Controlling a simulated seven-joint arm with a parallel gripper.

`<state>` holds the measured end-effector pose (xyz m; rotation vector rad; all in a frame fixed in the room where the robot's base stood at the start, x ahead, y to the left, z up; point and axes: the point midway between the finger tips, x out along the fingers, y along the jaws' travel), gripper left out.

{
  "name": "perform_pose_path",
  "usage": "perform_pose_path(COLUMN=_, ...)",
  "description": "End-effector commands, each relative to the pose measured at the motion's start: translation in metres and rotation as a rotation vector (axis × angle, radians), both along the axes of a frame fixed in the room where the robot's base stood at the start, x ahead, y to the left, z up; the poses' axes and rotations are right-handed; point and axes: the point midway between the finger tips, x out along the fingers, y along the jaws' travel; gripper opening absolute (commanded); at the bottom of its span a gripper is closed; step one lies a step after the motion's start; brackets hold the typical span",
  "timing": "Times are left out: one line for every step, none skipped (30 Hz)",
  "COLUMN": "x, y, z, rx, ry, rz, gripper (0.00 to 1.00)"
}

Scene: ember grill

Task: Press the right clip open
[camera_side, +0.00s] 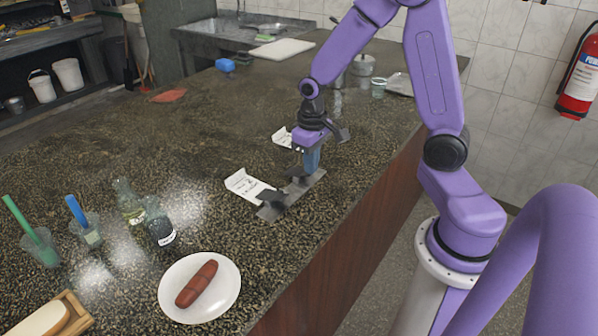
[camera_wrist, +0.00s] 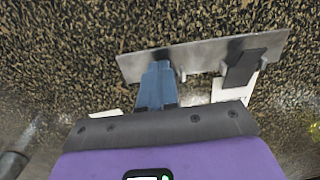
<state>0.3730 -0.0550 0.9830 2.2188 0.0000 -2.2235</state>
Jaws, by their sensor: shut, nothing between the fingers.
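A flat grey metal plate (camera_side: 291,197) lies on the speckled counter, and it also spans the wrist view (camera_wrist: 215,52). A dark clip (camera_side: 271,197) sits at its near end in the side view; it appears on the right in the wrist view (camera_wrist: 243,69). A second dark piece (camera_side: 299,171) shows beside my fingers at the plate's far end, mostly hidden. My gripper (camera_side: 312,168) points down over that end with its blue fingers together and empty. The fingertips (camera_wrist: 161,68) overlap the plate's edge in the wrist view; I cannot tell whether they touch it.
White printed cards (camera_side: 247,186) lie beside the plate. A white plate with a sausage (camera_side: 229,307), glass bottles (camera_side: 159,222) and cups with blue and green straws stand toward the front left. The counter's edge runs close on the right. The counter's middle left is clear.

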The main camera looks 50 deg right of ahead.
Motion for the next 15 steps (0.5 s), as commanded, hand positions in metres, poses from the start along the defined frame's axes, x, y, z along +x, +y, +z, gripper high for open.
perform_pose_path(x=0.0004, y=0.0000, z=-0.0013, rx=0.000, ry=-0.001, rz=0.000, gripper=0.00)
perform_pose_path(x=0.0004, y=0.0000, z=-0.0019, rx=0.000, ry=-0.001, rz=0.000, gripper=0.00)
perform_pose_path(x=0.0005, y=0.0000, z=-0.0027, rx=0.000, ry=-0.001, rz=0.000, gripper=0.00)
perform_pose_path(x=0.0005, y=0.0001, z=-0.0033, rx=0.000, ry=-0.001, rz=0.000, gripper=0.00)
perform_pose_path(x=0.0006, y=0.0001, z=-0.0039, rx=0.000, ry=-0.001, rz=0.000, gripper=0.00)
perform_pose_path(x=0.0006, y=0.0001, z=-0.0047, rx=0.000, ry=-0.002, rz=0.000, gripper=0.00)
perform_pose_path(x=0.0007, y=0.0001, z=-0.0053, rx=0.000, ry=-0.002, rz=0.000, gripper=0.00)
perform_pose_path(x=0.0008, y=0.0001, z=-0.0059, rx=0.000, ry=-0.003, rz=0.000, gripper=0.00)
perform_pose_path(x=0.0008, y=0.0001, z=-0.0068, rx=0.000, ry=-0.003, rz=0.000, gripper=0.00)
perform_pose_path(x=0.0008, y=0.0001, z=-0.0074, rx=0.000, ry=-0.003, rz=0.000, gripper=0.00)
perform_pose_path(x=0.0008, y=0.0001, z=-0.0081, rx=0.000, ry=-0.003, rz=0.000, gripper=0.00)
perform_pose_path(x=0.0007, y=0.0000, z=-0.0090, rx=0.000, ry=-0.002, rz=0.000, gripper=0.00)
perform_pose_path(x=0.0006, y=0.0000, z=-0.0097, rx=0.000, ry=-0.002, rz=0.000, gripper=0.00)
perform_pose_path(x=0.0006, y=0.0000, z=-0.0103, rx=0.000, ry=-0.002, rz=0.000, gripper=0.00)
perform_pose_path(x=0.0005, y=0.0000, z=-0.0112, rx=0.000, ry=-0.001, rz=0.000, gripper=0.00)
